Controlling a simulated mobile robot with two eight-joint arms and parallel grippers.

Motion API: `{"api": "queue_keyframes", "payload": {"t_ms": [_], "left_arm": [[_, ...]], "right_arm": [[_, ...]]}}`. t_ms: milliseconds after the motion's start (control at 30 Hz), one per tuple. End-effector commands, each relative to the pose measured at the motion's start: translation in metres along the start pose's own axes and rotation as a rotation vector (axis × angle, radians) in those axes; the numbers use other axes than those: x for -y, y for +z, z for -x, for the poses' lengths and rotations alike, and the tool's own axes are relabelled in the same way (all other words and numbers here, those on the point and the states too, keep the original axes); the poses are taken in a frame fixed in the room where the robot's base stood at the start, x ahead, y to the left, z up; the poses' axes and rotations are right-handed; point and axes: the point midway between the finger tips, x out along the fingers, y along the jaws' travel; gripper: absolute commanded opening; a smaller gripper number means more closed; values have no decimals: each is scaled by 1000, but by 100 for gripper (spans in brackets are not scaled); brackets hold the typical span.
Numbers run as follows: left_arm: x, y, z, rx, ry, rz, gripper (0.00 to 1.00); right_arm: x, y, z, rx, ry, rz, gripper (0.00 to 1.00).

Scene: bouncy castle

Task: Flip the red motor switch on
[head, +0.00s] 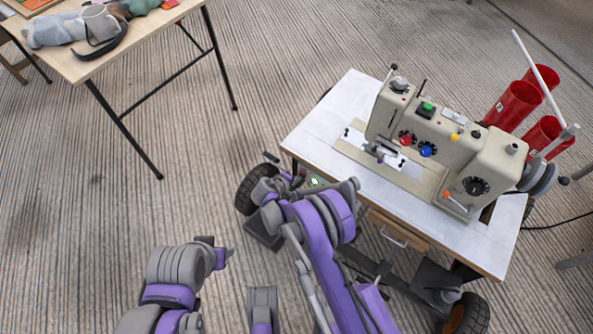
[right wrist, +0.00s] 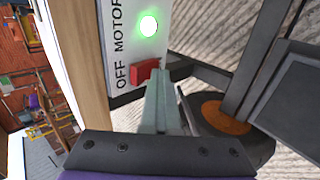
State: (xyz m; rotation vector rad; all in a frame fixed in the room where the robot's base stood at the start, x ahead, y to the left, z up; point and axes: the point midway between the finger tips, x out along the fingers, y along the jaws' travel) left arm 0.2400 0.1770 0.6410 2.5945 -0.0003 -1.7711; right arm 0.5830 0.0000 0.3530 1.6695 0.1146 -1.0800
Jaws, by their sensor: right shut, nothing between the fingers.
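The red motor switch (right wrist: 144,71) sits on a white panel (right wrist: 121,48) marked OFF and MOTOR in the right wrist view. A round lamp (right wrist: 148,26) glows green beside it; the lamp also shows at the table's near left edge in the head view (head: 314,181). My right gripper (right wrist: 161,84) is shut and empty. Its fingertips are right at the red switch and overlap its lower edge; I cannot tell whether they press on it. In the head view my right arm hides the switch. My left arm is low at the left, its gripper unclear.
The sewing machine (head: 435,140) stands on a white-topped table (head: 330,115) with wheels (head: 257,188) below. Red thread cones (head: 508,105) stand behind it. A wooden table (head: 140,35) with soft items is at upper left. Striped carpet between is clear.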

Motion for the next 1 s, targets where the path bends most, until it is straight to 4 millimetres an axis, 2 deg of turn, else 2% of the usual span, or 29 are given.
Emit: {"api": "queue_keyframes", "payload": {"t_ms": [233, 600, 1000], "left_arm": [[0, 1, 0, 0, 0, 0, 50], [0, 0, 5, 1, 0, 0, 50], [0, 0, 5, 1, 0, 0, 50]], "right_arm": [[-6, 0, -5, -1, 7, -3, 0], [-18, 2, 4, 4, 9, -3, 0], [-19, 1, 5, 3, 9, -3, 0]]}}
